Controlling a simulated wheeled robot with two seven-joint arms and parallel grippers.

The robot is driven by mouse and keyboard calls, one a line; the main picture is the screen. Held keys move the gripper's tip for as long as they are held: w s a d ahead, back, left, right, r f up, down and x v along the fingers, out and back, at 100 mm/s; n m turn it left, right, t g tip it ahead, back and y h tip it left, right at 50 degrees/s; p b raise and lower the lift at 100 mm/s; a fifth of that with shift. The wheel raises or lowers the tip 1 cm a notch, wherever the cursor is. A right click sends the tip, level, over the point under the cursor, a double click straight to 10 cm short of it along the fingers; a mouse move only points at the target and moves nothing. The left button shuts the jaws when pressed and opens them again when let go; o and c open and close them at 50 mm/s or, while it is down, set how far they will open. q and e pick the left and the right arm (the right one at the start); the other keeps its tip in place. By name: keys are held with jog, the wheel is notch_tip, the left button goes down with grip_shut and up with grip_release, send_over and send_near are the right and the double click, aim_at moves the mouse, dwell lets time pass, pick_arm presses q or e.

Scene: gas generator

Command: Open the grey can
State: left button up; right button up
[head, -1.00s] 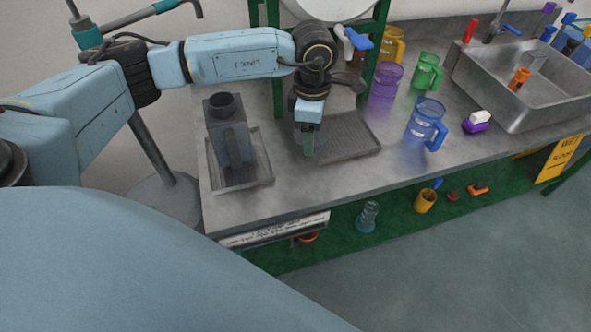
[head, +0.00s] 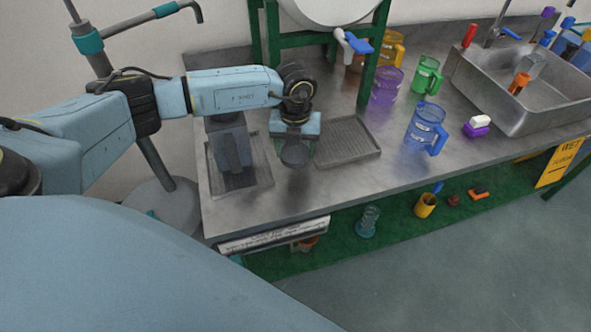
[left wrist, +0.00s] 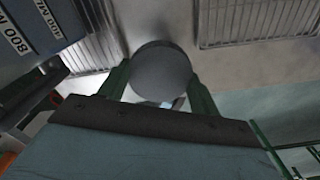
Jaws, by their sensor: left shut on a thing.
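The grey can (head: 236,158) is a boxy container with a dark handle, standing upright in the left drip tray (head: 263,180). Its top is partly hidden behind my left arm in the head view. My left gripper (head: 296,142) is to the right of the can, apart from it, above the counter between the two trays. It is shut on a round dark-grey lid (head: 295,156). In the left wrist view the lid (left wrist: 160,70) is a grey disc between the two green fingers. My right gripper is not in view.
A second, empty drip tray (head: 347,142) lies right of the gripper. A green stand (head: 368,85) with a white tank is behind it. A blue jug (head: 425,122), other coloured jugs and a sink (head: 530,95) are on the right. The front counter strip is clear.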

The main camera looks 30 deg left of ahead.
aim_at(295, 175)
pick_arm(q)
jog(key=shift+f+b, duration=0.3)
jog(key=shift+f, duration=3.2)
jog(key=shift+f, duration=0.2)
jog(key=o, duration=1.1)
jog(key=shift+r, duration=0.1)
